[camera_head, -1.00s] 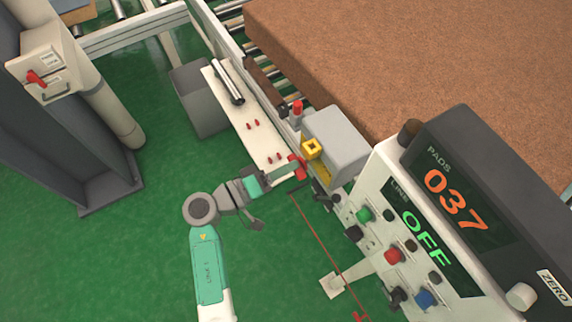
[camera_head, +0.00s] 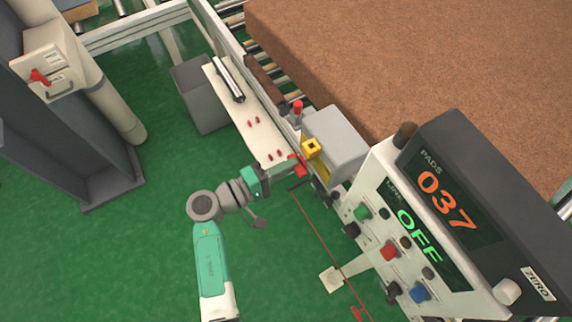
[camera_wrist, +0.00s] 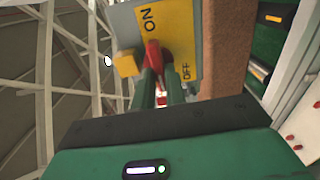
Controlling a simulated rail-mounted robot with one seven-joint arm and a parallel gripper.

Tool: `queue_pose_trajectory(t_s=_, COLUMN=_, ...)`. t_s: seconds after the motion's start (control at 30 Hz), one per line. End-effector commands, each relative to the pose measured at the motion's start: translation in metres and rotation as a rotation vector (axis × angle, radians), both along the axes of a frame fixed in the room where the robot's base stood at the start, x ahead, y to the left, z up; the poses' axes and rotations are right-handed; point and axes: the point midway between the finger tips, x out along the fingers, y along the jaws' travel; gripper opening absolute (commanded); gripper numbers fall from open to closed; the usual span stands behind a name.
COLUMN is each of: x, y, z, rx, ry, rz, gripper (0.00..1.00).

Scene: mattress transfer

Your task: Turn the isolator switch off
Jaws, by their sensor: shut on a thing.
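The isolator switch is a grey box (camera_head: 338,143) with a yellow part (camera_head: 312,148) and a red handle (camera_head: 300,167), on the stand beside the conveyor in the head view. In the wrist view its yellow plate (camera_wrist: 181,32) reads ON at the upper left and OFF at the lower right. The red handle (camera_wrist: 152,52) shows between the two green fingers of my gripper (camera_wrist: 160,84), which is shut on it. The fingers hide the handle's near end, so I cannot tell its exact setting. In the head view my gripper (camera_head: 286,169) meets the handle from the left.
A control console (camera_head: 385,178) with several knobs, showing 037 and OFF, stands right of the switch. A brown mattress slab (camera_head: 420,60) lies on rollers behind. Another box with a red lever (camera_head: 39,76) is at far left. Green floor is open around my arm.

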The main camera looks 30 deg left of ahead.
Motion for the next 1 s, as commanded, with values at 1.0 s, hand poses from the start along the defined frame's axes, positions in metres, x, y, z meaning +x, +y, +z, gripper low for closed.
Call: queue_pose_trajectory(t_s=1.0, x=-0.050, y=0.030, z=-0.002, rx=-0.001, ry=0.001, rz=0.002, gripper=0.35)
